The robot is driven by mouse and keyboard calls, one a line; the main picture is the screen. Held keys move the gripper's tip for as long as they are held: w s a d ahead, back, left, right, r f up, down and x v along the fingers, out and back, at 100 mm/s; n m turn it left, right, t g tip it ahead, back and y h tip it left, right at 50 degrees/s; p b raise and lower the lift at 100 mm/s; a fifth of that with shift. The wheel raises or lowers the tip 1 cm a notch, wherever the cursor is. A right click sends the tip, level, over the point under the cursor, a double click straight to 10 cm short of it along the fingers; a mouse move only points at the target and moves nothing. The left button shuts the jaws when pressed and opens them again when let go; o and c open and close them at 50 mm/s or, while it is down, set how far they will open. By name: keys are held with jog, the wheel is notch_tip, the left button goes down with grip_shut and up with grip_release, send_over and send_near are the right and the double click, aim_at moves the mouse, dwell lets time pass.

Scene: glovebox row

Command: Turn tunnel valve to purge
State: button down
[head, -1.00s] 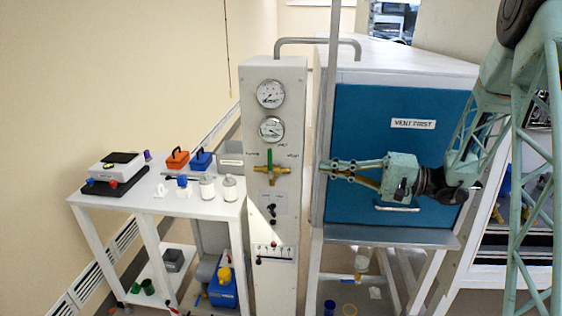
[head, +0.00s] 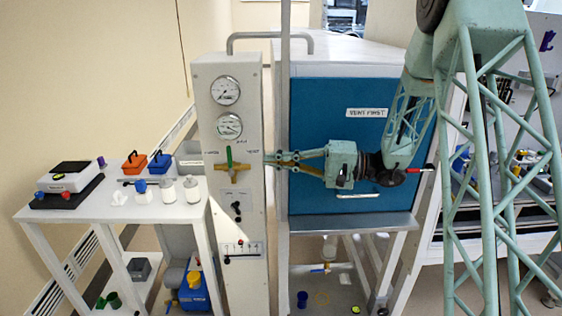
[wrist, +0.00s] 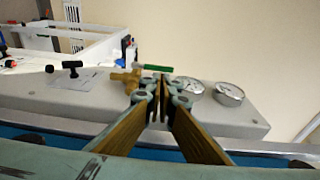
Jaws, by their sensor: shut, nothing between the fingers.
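The tunnel valve is a brass body (head: 234,172) with a green lever (head: 229,156) on the front of a grey-white panel column (head: 215,120). The lever stands about upright. Small labels sit left, right and above it, too small to read surely. My gripper (head: 267,159) is shut and empty, pointing left, just right of the valve and apart from it in the head view. In the wrist view my gripper's closed fingertips (wrist: 161,93) lie close to the green lever (wrist: 152,68) and partly overlap the brass body (wrist: 126,80); contact cannot be told.
Two dial gauges (head: 228,126) sit above the valve, and a black knob (head: 237,208) below. A blue glovebox door (head: 310,115) stands behind my gripper, with an upright post (head: 284,120) beside the column. A white bench (head: 60,210) with bottles and boxes stands left.

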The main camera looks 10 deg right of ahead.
aim_at(230, 161)
jog(key=shift+x, duration=4.8)
jog(key=shift+r, duration=0.1)
jog(key=shift+a+h, duration=0.1)
jog(key=shift+h, duration=0.2)
